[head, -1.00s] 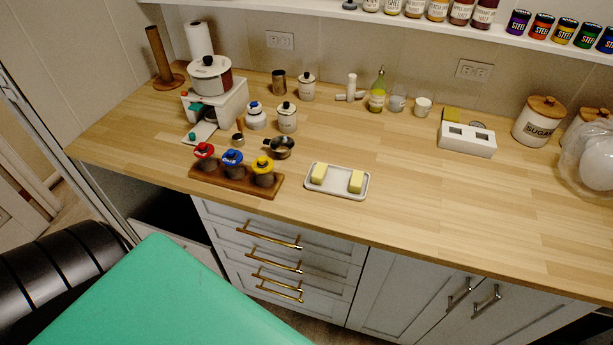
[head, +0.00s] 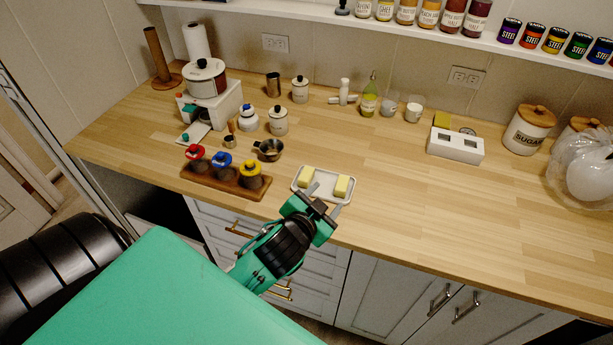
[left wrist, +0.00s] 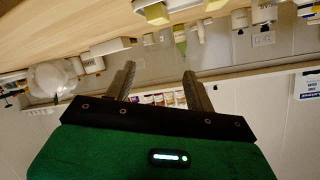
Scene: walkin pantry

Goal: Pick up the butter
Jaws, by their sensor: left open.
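Two pale yellow blocks of butter, a left one (head: 307,174) and a right one (head: 341,185), sit on a white tray (head: 325,170) near the counter's front edge. My left gripper (head: 325,200) is open and empty at the tray's front side, its fingers pointing toward the tray. From the head view I cannot tell how high above the counter it is. In the left wrist view the open fingers (left wrist: 160,72) have nothing between them, and a yellow block (left wrist: 156,14) shows at the top edge. My right gripper is not in view.
A wooden rack (head: 225,181) with red, blue and yellow-topped jars stands left of the tray. A small pan (head: 268,150) is behind it. A white box (head: 455,146) stands to the back right. The counter (head: 430,205) right of the tray is clear.

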